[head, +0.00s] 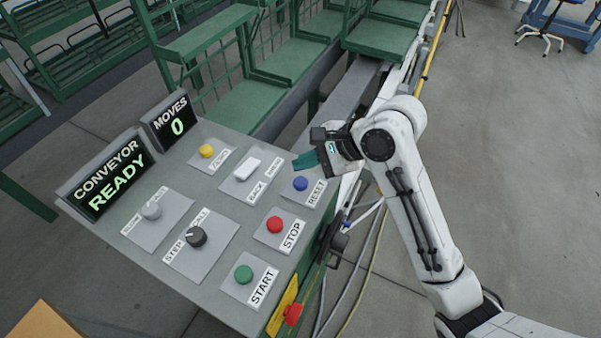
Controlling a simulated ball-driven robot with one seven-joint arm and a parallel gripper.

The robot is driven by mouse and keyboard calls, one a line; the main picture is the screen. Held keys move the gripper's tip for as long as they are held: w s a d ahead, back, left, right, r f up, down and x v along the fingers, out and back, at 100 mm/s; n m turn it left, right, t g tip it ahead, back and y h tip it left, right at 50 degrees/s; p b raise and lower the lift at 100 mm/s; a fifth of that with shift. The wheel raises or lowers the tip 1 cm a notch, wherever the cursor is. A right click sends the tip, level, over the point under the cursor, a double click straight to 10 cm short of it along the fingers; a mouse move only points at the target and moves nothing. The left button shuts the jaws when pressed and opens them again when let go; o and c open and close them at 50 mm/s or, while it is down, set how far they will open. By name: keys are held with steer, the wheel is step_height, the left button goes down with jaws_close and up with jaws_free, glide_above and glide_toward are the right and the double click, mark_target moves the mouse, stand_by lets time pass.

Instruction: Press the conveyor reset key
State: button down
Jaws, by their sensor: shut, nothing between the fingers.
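The conveyor reset key is a round blue button (300,183) on the right side of the grey control panel (150,245), with a RESET label (317,193) beside it. My gripper (297,162) is shut and empty, with teal fingertips. In the picture it shows just above the blue button, pointing left toward the panel. I cannot tell its exact height over the panel, but the button is in plain sight and a gap shows between the two. The display (110,175) reads CONVEYOR READY, and the smaller display (170,122) reads MOVES 0.
A black knob (196,236) and a grey knob (151,210) sit further left. Green racks (250,100) stand behind the panel.

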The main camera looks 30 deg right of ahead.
steer(key=shift+r+p, duration=1.15)
steer(key=shift+p, duration=0.05)
steer(key=shift+f, duration=0.1)
